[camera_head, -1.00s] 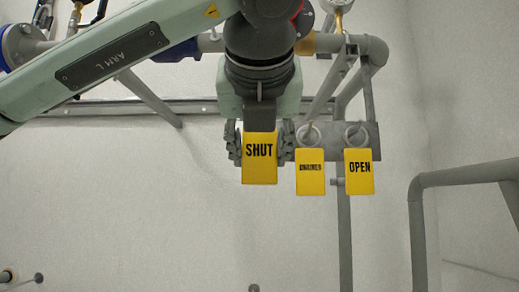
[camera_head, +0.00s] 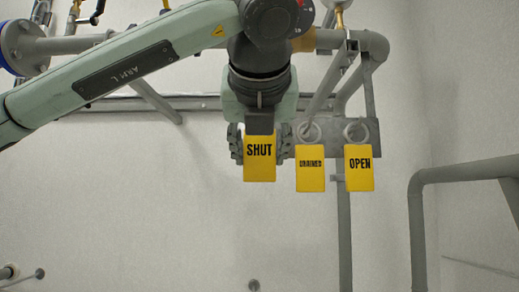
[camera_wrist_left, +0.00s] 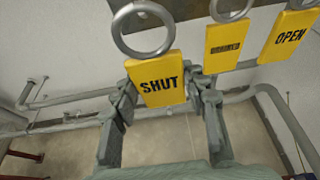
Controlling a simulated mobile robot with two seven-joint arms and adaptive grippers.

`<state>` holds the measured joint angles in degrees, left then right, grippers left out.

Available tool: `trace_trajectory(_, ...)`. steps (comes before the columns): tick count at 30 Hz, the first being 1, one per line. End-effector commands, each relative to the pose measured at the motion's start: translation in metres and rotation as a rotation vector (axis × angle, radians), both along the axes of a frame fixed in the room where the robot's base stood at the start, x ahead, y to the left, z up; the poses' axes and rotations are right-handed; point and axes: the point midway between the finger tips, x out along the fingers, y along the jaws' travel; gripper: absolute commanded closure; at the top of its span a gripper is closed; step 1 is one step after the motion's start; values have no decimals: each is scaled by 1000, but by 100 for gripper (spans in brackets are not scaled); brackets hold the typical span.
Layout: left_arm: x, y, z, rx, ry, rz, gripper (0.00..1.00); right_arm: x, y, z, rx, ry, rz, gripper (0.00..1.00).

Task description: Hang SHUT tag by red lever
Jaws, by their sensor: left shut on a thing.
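The yellow SHUT tag (camera_head: 260,168) hangs level with two other tags, at the left of the row. My left gripper (camera_head: 261,147) is shut on the SHUT tag, with a finger at each side edge. In the left wrist view the SHUT tag (camera_wrist_left: 162,84) sits between the fingers (camera_wrist_left: 163,92), and its grey ring (camera_wrist_left: 143,28) stands above it. I cannot tell whether that ring is still on a peg, as my wrist hides it in the head view. I cannot make out the red lever in either view. My right gripper is not in view.
A yellow DRAINED tag (camera_head: 310,175) and a yellow OPEN tag (camera_head: 359,174) hang from rings on a grey plate (camera_head: 335,138), close right of the gripper. Grey pipes run behind and above. A grey rail (camera_head: 418,230) stands at the right.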

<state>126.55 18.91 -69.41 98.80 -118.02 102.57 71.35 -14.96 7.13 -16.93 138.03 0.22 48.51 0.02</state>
Motion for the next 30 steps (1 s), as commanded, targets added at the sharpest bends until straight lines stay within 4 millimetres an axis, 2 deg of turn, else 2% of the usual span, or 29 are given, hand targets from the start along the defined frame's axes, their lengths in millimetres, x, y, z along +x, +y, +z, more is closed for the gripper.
trace_trajectory(30, 31, 0, 0, -1, 0, 1, 83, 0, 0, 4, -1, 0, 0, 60)
